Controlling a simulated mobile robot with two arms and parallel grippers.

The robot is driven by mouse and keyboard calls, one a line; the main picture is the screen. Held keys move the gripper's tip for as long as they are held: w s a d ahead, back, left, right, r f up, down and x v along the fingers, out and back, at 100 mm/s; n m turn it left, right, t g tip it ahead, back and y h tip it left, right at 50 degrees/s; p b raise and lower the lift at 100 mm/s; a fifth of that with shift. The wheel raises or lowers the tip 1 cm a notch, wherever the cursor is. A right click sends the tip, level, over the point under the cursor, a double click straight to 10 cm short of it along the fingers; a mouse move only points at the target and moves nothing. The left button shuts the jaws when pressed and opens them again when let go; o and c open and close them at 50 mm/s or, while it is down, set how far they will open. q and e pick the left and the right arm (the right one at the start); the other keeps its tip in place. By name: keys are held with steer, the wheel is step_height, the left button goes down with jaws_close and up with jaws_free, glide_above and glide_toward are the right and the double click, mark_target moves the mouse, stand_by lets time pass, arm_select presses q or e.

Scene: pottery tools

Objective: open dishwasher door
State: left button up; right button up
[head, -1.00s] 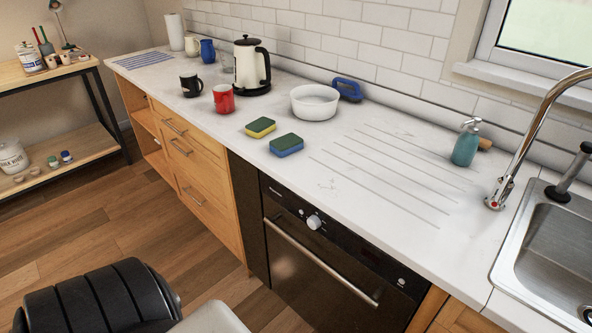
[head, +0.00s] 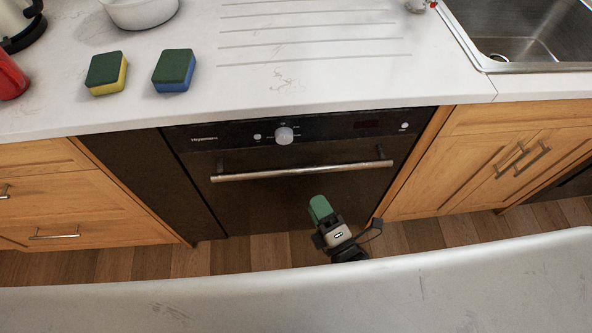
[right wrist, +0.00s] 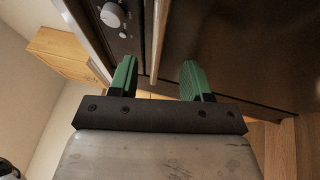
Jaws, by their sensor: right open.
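The dishwasher door (head: 270,195) is a dark front panel under the counter, and it is shut. A long metal bar handle (head: 300,171) runs across its top, below a control strip with a round knob (head: 284,136). My right gripper (head: 318,203), with green fingers, is in front of the door and just below the handle in the head view. In the right wrist view the gripper (right wrist: 157,80) is open, and the handle (right wrist: 157,45) shows between the directions of its two fingers. I cannot tell whether it touches. My left gripper is not in view.
Two sponges (head: 174,70) lie on the white counter (head: 260,85) above the door. A sink (head: 530,35) is at the upper right. Wooden cabinets (head: 480,165) flank the appliance. Wooden floor (head: 210,255) shows below it.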

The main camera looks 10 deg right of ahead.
mark_target(298, 170)
steer(key=x, duration=1)
steer(key=shift+w+r, duration=0.15)
steer(key=shift+w, duration=0.1)
jaws_close()
